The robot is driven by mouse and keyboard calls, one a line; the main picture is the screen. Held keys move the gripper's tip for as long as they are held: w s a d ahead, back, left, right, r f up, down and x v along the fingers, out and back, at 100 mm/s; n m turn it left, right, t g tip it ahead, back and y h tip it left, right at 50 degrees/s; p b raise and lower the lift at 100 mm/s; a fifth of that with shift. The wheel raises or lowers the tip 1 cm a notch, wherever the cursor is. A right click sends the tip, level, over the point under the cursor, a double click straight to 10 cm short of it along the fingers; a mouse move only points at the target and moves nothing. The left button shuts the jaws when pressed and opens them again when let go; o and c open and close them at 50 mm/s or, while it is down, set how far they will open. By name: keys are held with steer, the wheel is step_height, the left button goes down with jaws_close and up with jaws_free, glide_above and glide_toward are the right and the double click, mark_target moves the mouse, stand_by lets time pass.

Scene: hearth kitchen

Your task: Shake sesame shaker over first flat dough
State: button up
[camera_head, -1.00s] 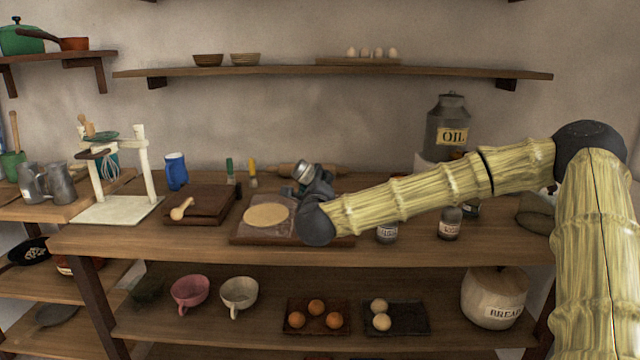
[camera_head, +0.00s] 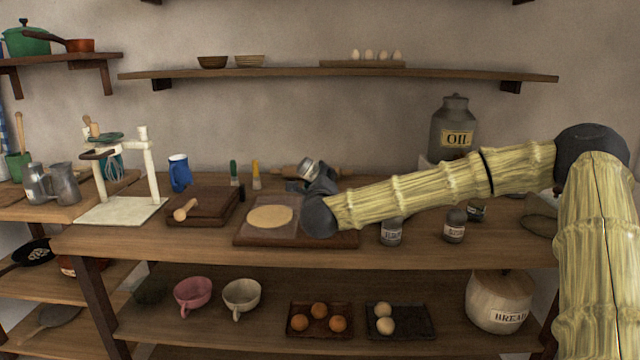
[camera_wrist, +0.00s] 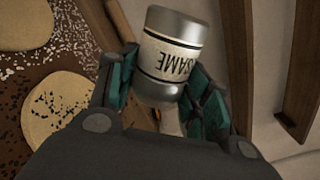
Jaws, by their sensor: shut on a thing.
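My gripper (camera_head: 318,186) is shut on the sesame shaker (camera_head: 308,169), a metal cylinder held above the board and tilted. In the wrist view the shaker (camera_wrist: 172,50) sits between the teal fingers, its label, partly reading "SAME", upside down. A pale round flat dough (camera_head: 270,217) lies on the dark board (camera_head: 243,235), left of my gripper. The wrist view shows two flat doughs, one at the upper left (camera_wrist: 25,22) and one lower (camera_wrist: 60,108). Pale specks lie on the board around them, and dark specks show on the lower dough. My arm hides part of the board.
Two labelled jars (camera_head: 391,232) (camera_head: 455,226) stand right of the board, under my arm. A rolling pin (camera_head: 290,172) lies behind. An oil canister (camera_head: 455,125) stands at the back right.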

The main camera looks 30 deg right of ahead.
mark_target(301, 175)
steer(key=shift+w+d, duration=0.25)
steer(key=shift+w, duration=0.3)
steer(key=shift+w+a+b, duration=0.1)
steer(key=shift+a+b, duration=0.25)
steer(key=shift+a, duration=0.25)
steer(key=shift+d, duration=0.6)
steer(key=shift+w+a+b, duration=0.3)
steer(key=shift+w+a, duration=0.3)
steer(key=shift+w, duration=0.3)
steer(key=shift+w+a+b, duration=0.3)
steer(key=shift+w+a, duration=0.3)
steer(key=shift+w, duration=0.3)
steer(key=shift+a, duration=0.55)
steer(key=shift+d+b, duration=0.3)
steer(key=shift+d, duration=2.45)
steer(key=s+a+b, duration=0.2)
steer(key=s+a, duration=0.2)
steer(key=a, duration=0.2)
steer(key=shift+a, duration=0.2)
